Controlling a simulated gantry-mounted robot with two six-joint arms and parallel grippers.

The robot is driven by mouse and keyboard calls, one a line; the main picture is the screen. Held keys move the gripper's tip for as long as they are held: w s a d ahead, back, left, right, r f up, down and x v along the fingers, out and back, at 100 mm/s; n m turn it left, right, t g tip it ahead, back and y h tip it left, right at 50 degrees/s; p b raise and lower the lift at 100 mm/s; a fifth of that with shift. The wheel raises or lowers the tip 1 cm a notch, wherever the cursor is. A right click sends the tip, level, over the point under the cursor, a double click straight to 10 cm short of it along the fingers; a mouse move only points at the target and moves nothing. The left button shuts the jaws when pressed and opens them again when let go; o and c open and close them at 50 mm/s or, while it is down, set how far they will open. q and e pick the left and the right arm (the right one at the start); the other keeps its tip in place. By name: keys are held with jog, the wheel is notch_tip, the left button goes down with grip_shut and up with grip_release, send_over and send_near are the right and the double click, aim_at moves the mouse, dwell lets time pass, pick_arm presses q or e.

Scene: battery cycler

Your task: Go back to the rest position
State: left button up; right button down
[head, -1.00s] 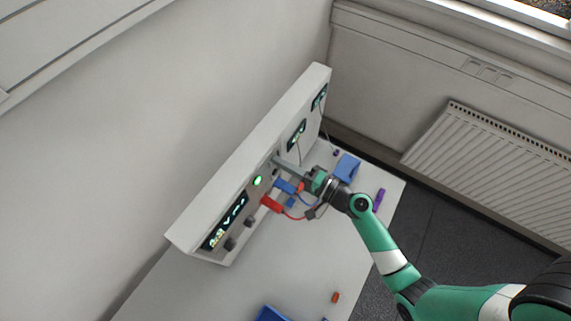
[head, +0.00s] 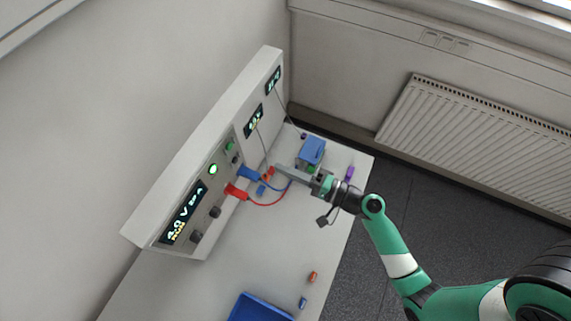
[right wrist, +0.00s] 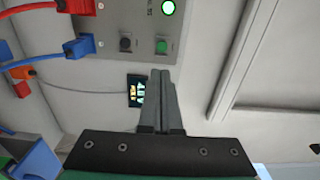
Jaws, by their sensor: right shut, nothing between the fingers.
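My right gripper (head: 278,168) is shut and empty above the table, to the right of the white cycler panel (head: 165,195) and apart from it. In the right wrist view its two fingers (right wrist: 161,82) lie together, pointing towards the panel, with nothing between them. A green button (right wrist: 161,46) and a black button (right wrist: 125,43) sit ahead of the fingertips. The panel's large display (head: 184,212) and a green ring light (head: 213,169) are lit. A red plug (head: 235,192) and a blue plug (head: 247,173) are in the panel. My left gripper is out of view.
A blue holder (head: 312,150) stands near the table's far end, close to my right gripper. A purple piece (head: 350,173), an orange piece (head: 313,277) and a blue tray (head: 260,308) lie on the table. The red lead loops below the gripper.

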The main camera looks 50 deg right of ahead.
jog(key=shift+w+a, duration=0.1)
dwell(0.7)
jog(key=w+a+r+n+t+y+p, duration=0.1)
jog(key=w+a+r+n+y+p, duration=0.25)
jog(key=r, duration=0.95)
jog(key=w+a+r+n+y, duration=0.2)
jog(key=a+r+n, duration=0.3)
jog(key=r, duration=0.8)
jog(key=w+a+r+n+t+y+p, duration=0.1)
jog(key=w+a+r+n+y+p, duration=0.15)
jog(key=r+n, duration=0.7)
jog(key=s+a+r+t, duration=0.1)
jog(key=s+r+t, duration=0.2)
jog(key=r, duration=1.5)
jog(key=s+d+r+m+t+h, duration=0.2)
jog(key=s+d+r+t+h, duration=0.2)
jog(key=h, duration=0.6)
jog(key=d+r+t, duration=0.1)
jog(key=d+r, duration=0.1)
jog(key=d, duration=0.1)
jog(key=shift+s+h, duration=0.3)
jog(key=shift+r, duration=0.1)
